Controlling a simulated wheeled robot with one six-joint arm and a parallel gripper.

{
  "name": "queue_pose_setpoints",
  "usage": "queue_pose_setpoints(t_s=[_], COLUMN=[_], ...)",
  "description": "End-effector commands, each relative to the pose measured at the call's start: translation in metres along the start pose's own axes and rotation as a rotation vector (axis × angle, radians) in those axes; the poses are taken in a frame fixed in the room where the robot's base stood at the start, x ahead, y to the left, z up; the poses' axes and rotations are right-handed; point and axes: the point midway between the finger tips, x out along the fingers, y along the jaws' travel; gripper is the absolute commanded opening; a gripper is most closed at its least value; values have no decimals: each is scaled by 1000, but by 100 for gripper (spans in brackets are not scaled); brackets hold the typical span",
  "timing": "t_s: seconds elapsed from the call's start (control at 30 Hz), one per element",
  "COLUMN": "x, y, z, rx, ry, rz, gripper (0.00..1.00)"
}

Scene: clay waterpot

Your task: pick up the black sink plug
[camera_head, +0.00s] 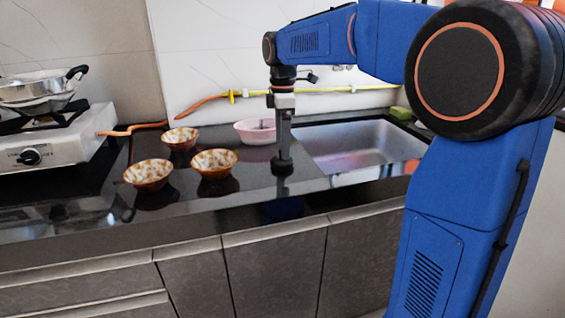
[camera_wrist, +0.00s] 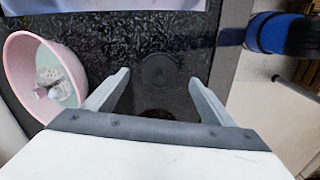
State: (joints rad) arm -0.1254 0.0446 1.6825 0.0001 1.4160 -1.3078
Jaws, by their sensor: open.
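The black sink plug (camera_wrist: 159,70) is a dark round disc on the black speckled counter in the wrist view. It lies between the two grey fingers of my gripper (camera_wrist: 158,77), which are spread apart on either side with gaps to the plug. In the head view my gripper (camera_head: 283,166) points straight down, low over the counter, left of the sink. I cannot make out the plug clearly against the dark counter there.
A pink bowl (camera_head: 255,131) stands behind my gripper; it also shows in the wrist view (camera_wrist: 21,79), holding pale items. Three patterned bowls (camera_head: 214,163) stand to the left. The metal sink (camera_head: 345,145) lies right, and a stove (camera_head: 50,140) far left.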

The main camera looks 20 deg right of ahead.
Motion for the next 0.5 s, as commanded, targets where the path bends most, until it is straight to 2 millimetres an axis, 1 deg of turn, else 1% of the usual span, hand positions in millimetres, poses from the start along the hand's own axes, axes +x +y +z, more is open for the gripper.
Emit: queue_pose_setpoints(t_s=[0.03,0.1,0.23,0.33,0.5], x=[8,18,32,38,39], y=[0,0,0,0,0], z=[0,1,0,0,0], rx=[0,0,0,0,0], ry=[-1,-1,-1,0,0], rz=[-2,-3,-2,-1,0], gripper=[77,77,77,77,77])
